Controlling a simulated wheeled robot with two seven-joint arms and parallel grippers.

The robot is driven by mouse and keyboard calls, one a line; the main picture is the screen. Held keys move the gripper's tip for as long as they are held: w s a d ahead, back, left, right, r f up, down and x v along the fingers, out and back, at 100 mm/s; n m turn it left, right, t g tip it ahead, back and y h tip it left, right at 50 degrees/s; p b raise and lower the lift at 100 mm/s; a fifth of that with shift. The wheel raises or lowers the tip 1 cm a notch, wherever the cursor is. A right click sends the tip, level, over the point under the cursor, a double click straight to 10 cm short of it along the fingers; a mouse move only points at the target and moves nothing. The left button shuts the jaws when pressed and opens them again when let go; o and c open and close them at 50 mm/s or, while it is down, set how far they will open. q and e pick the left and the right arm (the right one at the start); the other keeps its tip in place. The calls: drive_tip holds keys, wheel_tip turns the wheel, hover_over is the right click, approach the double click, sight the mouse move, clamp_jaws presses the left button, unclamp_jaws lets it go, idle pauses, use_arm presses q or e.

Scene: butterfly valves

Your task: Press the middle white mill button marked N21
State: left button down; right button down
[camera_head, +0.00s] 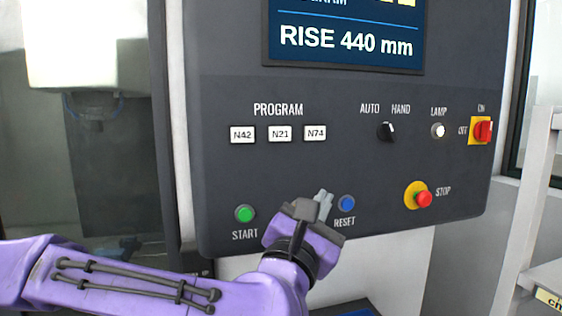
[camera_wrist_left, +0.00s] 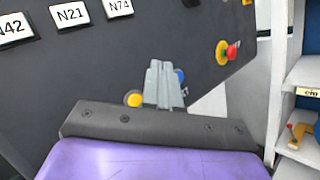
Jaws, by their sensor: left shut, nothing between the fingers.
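The white N21 button (camera_head: 280,133) is the middle one of three under the word PROGRAM on the dark panel. N42 (camera_head: 243,134) is on its left and N74 (camera_head: 315,133) on its right. N21 also shows at the upper left of the left wrist view (camera_wrist_left: 70,15). My left gripper (camera_head: 323,198) is shut and empty, below and to the right of N21, beside the blue RESET button. Its closed fingers (camera_wrist_left: 163,82) show in the left wrist view, apart from N21. My right gripper is not in view.
Near the fingers are the blue RESET button (camera_head: 347,203) and a yellow button (camera_wrist_left: 133,98). The green START button (camera_head: 245,213) is left, the red STOP button (camera_head: 423,199) right. A screen (camera_head: 345,35) reads RISE 440 mm. The panel between PROGRAM and the lower buttons is clear.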

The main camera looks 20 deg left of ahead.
sight(282, 140)
use_arm(q)
drive_tip(key=s+a+r+n+t, duration=0.1)
drive_tip(key=s+r, duration=0.1)
drive_tip(key=r, duration=0.3)
drive_tip(key=s+a+r+n+t+y, duration=0.1)
drive_tip(key=s+r+n, duration=0.1)
drive_tip(key=r, duration=0.3)
drive_tip(key=shift+s+a+t, duration=0.2)
drive_tip(key=shift+s+t, duration=0.1)
drive_tip(key=shift+s, duration=0.15)
drive_tip(key=shift+w+a+f+p, duration=0.1)
drive_tip(key=shift+w+a+p, duration=0.2)
drive_tip(key=shift+w+a, duration=0.75)
drive_tip(key=shift+w+a+r+p, duration=0.1)
drive_tip(key=shift+w+a+p, duration=0.15)
drive_tip(key=shift+w+a, duration=0.75)
drive_tip(key=shift+w+a+f+p, duration=0.1)
drive_tip(key=shift+w+a+p, duration=0.25)
drive_tip(key=shift+w, duration=1.3)
drive_tip(key=shift+a, duration=0.1)
